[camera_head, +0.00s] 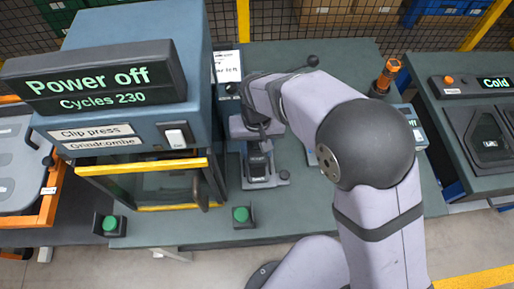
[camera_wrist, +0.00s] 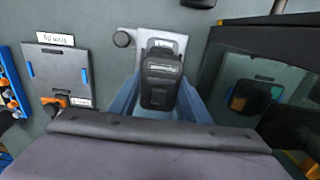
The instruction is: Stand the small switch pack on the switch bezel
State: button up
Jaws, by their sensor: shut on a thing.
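A small black block with a pale label, which looks like the switch pack (camera_wrist: 160,78), is between the two blue fingers of my gripper (camera_wrist: 157,103) in the wrist view. The gripper is shut on it. Behind or under the pack is a light grey plate with a white label (camera_wrist: 168,44). This may be the switch bezel, but the label is too small to read. In the head view the dark pack (camera_head: 259,163) shows below my wrist, over a grey plate (camera_head: 265,183). I cannot tell whether the pack touches the plate.
The clip press (camera_head: 130,70), with its "Power off" sign (camera_head: 95,80) and yellow-edged door (camera_head: 140,180), stands close on the left. A door handle (camera_head: 201,190) juts out. Green buttons (camera_head: 241,215) sit along the front edge. A grey jig plate (camera_wrist: 60,68) lies at the left of the wrist view.

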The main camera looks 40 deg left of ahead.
jog(key=shift+f+b, duration=2)
jog(key=shift+f, duration=0.75)
jog(key=shift+f, duration=0.5)
dwell(1.0)
jog(key=o, duration=1.1)
jog(key=shift+o, duration=0.2)
jog(key=shift+r, duration=0.1)
